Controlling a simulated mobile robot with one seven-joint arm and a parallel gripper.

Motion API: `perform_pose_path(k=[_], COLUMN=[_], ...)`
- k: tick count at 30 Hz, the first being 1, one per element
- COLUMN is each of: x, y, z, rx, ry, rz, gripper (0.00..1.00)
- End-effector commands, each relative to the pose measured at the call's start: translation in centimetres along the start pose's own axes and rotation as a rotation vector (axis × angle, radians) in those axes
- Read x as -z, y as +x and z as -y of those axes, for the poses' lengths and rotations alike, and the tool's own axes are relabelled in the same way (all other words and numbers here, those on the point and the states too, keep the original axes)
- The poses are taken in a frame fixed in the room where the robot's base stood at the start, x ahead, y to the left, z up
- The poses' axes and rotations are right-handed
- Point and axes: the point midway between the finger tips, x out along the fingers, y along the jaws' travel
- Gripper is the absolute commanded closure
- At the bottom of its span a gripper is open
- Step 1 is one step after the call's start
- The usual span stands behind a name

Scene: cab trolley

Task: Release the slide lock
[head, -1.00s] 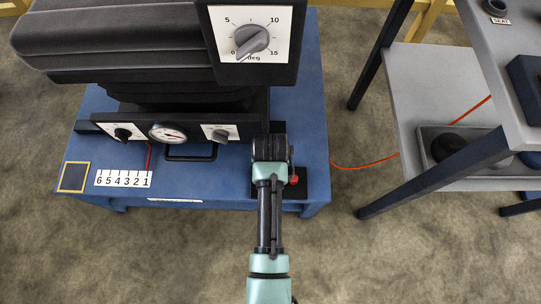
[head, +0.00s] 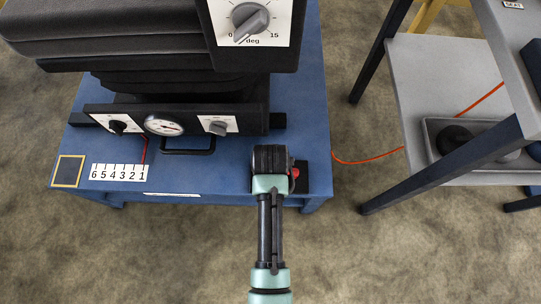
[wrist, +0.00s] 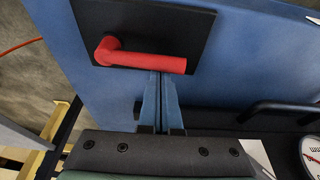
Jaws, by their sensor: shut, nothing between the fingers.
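A red lever (wrist: 140,57) with a bent end is mounted on a black plate (wrist: 190,20) in the wrist view. In the head view the red lever (head: 295,173) shows as a small part at the right of my gripper (head: 272,160), which hides the rest. The black plate (head: 300,188) sits on the blue base's front right corner. My gripper (wrist: 162,78) is shut and empty. Its fingertips are right beside the lever's straight bar, near its free end in the wrist view. I cannot tell whether they touch it.
The seat's front panel (head: 190,123) carries knobs, a gauge and a black loop handle (head: 188,150), left of my gripper. A number strip (head: 118,171) lies on the blue base (head: 225,178). A grey trolley (head: 425,75) stands at the right, with carpet between.

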Motion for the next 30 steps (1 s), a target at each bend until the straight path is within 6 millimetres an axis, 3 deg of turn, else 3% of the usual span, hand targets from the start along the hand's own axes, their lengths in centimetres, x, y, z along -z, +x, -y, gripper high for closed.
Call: perform_pose_path(k=[20,30], x=[-0.7,-2.0], y=[-0.4,-1.1], z=[0.1,0.1], rx=[0.036,0.096], ry=[-0.11,-0.293], rz=[0.002,0.006], gripper=[1.0,1.0])
